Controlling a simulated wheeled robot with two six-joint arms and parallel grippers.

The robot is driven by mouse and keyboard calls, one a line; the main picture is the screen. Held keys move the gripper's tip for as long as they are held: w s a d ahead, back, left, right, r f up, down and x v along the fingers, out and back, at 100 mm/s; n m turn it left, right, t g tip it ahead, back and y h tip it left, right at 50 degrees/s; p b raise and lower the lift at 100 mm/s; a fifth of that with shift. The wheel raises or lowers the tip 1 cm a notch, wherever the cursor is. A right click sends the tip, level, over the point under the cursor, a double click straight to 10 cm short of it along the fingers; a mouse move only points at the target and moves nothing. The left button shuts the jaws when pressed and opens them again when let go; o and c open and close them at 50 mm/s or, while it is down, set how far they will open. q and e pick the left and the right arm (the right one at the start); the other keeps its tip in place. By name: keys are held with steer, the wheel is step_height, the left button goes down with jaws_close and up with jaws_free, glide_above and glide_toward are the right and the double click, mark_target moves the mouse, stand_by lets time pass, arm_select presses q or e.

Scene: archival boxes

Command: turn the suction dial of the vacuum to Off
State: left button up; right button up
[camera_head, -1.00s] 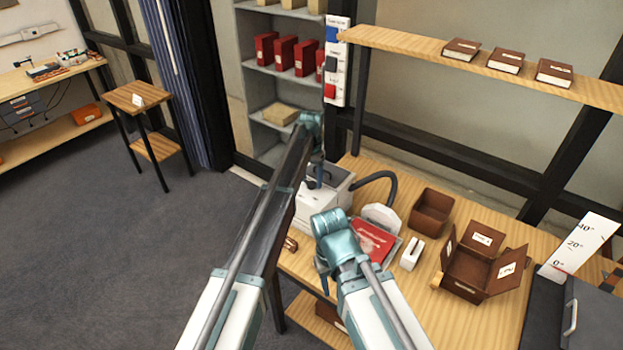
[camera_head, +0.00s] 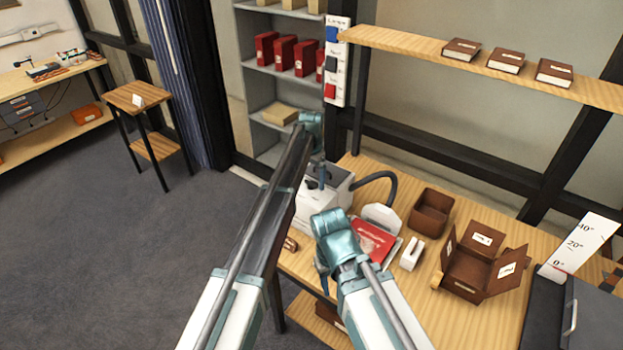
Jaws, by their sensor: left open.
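The vacuum (camera_head: 312,213) is a white box with a dark hose (camera_head: 378,177), standing at the back left of the wooden table. My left arm crosses in front of its left part. The suction dial (camera_head: 312,184) seems to be the small dark knob on its top; its setting is too small to read. My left gripper (camera_head: 320,180) points down at the vacuum's top, just over or at the dial; I cannot tell whether it touches. It is open. My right gripper (camera_head: 322,280) hangs low at the table's front left edge, mostly hidden by its own wrist.
Right of the vacuum on the table (camera_head: 400,310) lie a red booklet (camera_head: 372,240), a white block (camera_head: 412,253), a brown tray (camera_head: 430,213) and an open brown box (camera_head: 480,265). A wall shelf (camera_head: 420,46) with brown boxes hangs above. A grey shelf unit (camera_head: 275,80) stands behind.

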mark_target(311, 182)
arm_select(q)
steer(key=shift+r, duration=0.2)
step_height(311, 182, up, 14)
steer(key=p, duration=1.4)
steer(key=shift+f, duration=0.25)
steer(key=s+a+n, duration=0.2)
steer(key=s+a, duration=0.4)
steer(key=s, duration=0.5)
steer(key=s+a+n, duration=0.3)
steer(key=s+a, duration=0.2)
steer(key=s, duration=0.6)
steer(key=s+a+n, duration=0.2)
steer(key=s+a, duration=0.4)
steer(key=s, duration=0.5)
steer(key=s+d+f+m+b, duration=0.1)
steer(key=s+d+f+b, duration=0.2)
steer(key=d+f+b, duration=0.2)
steer(key=s+d+f+m+y+b, duration=0.1)
steer(key=s+d+f+b, duration=0.3)
steer(key=f+b, duration=0.6)
steer(key=shift+d+m, duration=0.7)
steer(key=shift+d, duration=0.25)
